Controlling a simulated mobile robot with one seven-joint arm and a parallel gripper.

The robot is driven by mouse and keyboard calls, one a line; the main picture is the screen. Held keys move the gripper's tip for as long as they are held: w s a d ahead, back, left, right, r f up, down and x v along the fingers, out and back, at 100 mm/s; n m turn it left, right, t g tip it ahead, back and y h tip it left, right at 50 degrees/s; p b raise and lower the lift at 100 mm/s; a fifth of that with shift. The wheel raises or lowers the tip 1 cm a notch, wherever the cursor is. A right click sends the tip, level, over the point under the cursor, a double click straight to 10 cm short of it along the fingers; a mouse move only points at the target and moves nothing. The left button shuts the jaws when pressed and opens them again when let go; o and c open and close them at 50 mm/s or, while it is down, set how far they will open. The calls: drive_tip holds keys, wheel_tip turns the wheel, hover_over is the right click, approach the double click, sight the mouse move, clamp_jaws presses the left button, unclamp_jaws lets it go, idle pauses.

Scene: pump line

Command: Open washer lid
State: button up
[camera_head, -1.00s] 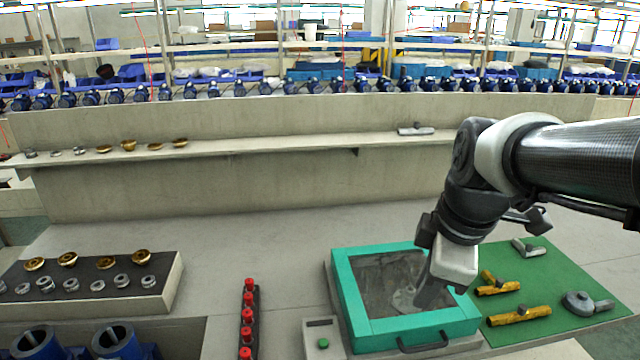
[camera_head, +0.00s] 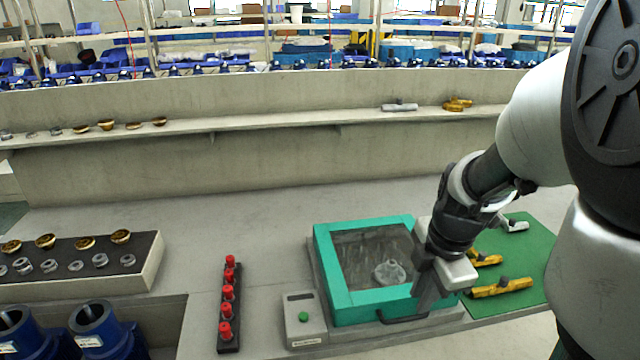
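The washer is a low box with a green-framed lid (camera_head: 334,275) and a clear window. The lid looks shut and lies flat. A round grey part (camera_head: 389,272) shows through the window. A dark handle (camera_head: 402,317) sits on the lid's front edge. My gripper (camera_head: 428,300) points down at the lid's front right corner, just right of the handle. Its fingers are partly hidden by its own body, and I cannot tell whether they touch the lid or how far apart they are.
A control box with a green button (camera_head: 303,317) stands left of the washer. A rack of red-topped items (camera_head: 228,300) is farther left. A green mat (camera_head: 535,245) with yellow tools (camera_head: 502,287) lies to the right. A shelf (camera_head: 280,124) runs along the back wall.

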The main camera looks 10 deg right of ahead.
sight(412, 316)
drive_tip(key=f, duration=0.3)
drive_tip(key=w+f+b, duration=0.1)
drive_tip(key=f, duration=0.2)
drive_tip(key=shift+w, duration=0.1)
drive_tip(key=shift+c, duration=0.4)
clamp_jaws()
